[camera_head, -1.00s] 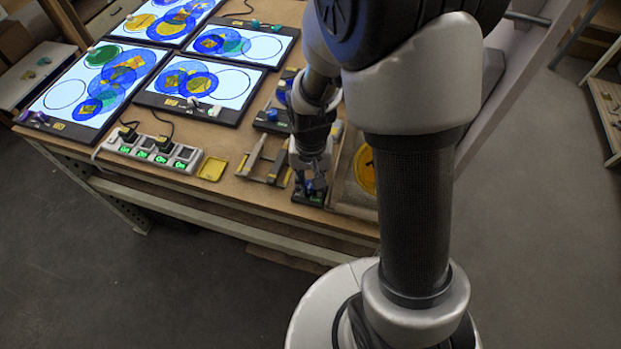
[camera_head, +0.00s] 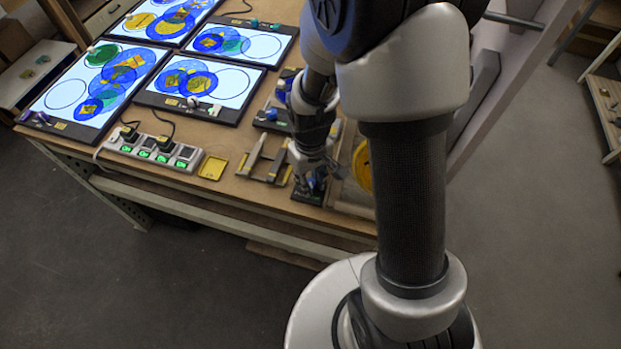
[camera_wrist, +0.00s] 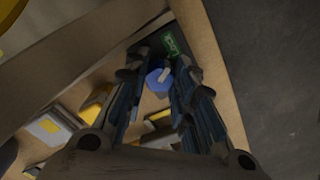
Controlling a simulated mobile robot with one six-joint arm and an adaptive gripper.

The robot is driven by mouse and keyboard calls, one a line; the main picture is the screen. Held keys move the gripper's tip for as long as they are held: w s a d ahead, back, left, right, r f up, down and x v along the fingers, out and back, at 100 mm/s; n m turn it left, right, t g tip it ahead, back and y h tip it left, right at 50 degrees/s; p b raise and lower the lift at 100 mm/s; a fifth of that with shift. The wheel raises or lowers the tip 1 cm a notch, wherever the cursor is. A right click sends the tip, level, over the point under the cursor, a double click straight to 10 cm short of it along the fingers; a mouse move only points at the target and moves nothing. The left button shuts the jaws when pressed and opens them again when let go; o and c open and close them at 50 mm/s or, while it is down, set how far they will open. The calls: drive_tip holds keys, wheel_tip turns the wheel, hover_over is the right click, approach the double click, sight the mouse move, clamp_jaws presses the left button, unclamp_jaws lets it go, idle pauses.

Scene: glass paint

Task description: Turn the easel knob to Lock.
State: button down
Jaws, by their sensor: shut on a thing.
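The blue knob (camera_wrist: 156,84) with a light pointer mark sits on a small black base (camera_head: 307,195) near the front edge of the table. In the wrist view the knob is between the two fingers of my gripper (camera_wrist: 157,88), which is shut on it. The pointer slants up and right, roughly toward a green-lit label (camera_wrist: 172,43) on the base. I cannot read that label surely. In the head view my gripper (camera_head: 313,178) reaches down over the base and hides most of the knob.
A grey and yellow clamp-like tool (camera_head: 263,160) lies left of my gripper. A power strip (camera_head: 152,150) and a yellow tray (camera_head: 213,168) are further left. Lit panels (camera_head: 237,48) with coloured circles fill the back left. A framed yellow disc (camera_head: 362,168) is close on the right.

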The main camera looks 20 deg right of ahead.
sight(311, 183)
idle(0.3)
drive_tip(key=c, duration=1.3)
unclamp_jaws()
drive_tip(key=shift+c, duration=0.2)
wheel_tip(311, 183, up, 12)
drive_tip(key=s+r+m+t, duration=0.2)
drive_tip(key=s+r+t, duration=0.2)
drive_tip(key=s+r, duration=0.9)
drive_tip(key=shift+s+r+t, duration=0.2)
drive_tip(key=shift+s+t, duration=0.1)
drive_tip(key=shift+s, duration=0.55)
